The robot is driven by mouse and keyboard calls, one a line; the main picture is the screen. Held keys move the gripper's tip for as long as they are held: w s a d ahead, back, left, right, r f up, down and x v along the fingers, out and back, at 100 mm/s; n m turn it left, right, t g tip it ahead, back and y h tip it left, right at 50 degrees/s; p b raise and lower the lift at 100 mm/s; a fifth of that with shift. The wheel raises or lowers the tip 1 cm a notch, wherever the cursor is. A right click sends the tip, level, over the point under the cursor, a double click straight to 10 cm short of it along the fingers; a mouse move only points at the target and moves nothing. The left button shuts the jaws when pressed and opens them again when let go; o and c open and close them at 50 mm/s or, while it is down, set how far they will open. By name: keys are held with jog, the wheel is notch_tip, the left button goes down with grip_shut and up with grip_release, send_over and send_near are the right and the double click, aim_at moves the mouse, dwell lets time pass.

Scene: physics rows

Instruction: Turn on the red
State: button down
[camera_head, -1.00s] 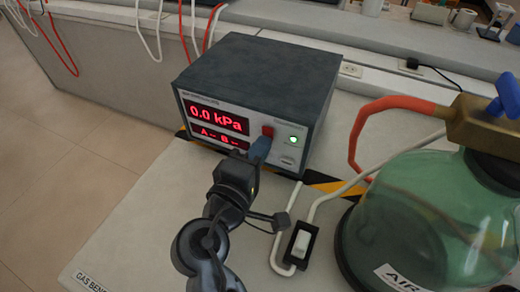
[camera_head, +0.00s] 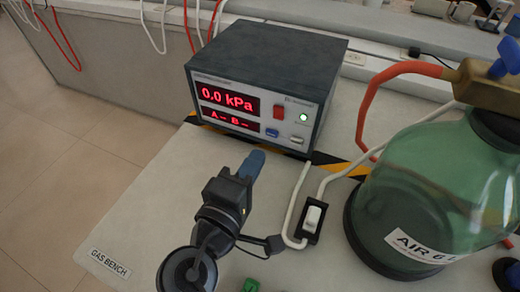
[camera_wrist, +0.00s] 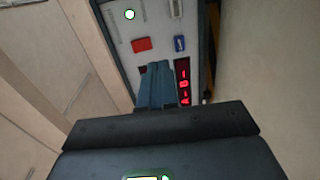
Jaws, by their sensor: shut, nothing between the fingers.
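A dark grey meter box (camera_head: 262,62) stands on the bench, its display (camera_head: 227,102) lit red with "0.0 kPa" and "A -- B --". A red switch (camera_head: 279,112) is on its front panel, right of the display; it also shows in the wrist view (camera_wrist: 141,44). I cannot tell its position. A blue button (camera_head: 272,132) sits below it and a green light (camera_head: 303,117) glows to its right. My gripper (camera_head: 254,160) is shut and empty, with blue fingers, in front of and below the panel, apart from the red switch. Its fingers (camera_wrist: 157,80) hide part of the panel in the wrist view.
A green glass bottle (camera_head: 415,195) labelled "AIR" stands at the right, with an orange hose (camera_head: 385,88) from its top. A white switch in a black housing (camera_head: 312,217) lies on the bench with a white cable. A green object (camera_head: 251,285) shows at the bottom edge. The bench's front left is clear.

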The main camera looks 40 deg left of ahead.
jog(key=v, duration=0.2)
jog(key=f+v, duration=0.1)
jog(key=v, duration=0.2)
jog(key=shift+s+b, duration=0.1)
jog(key=shift+b, duration=0.25)
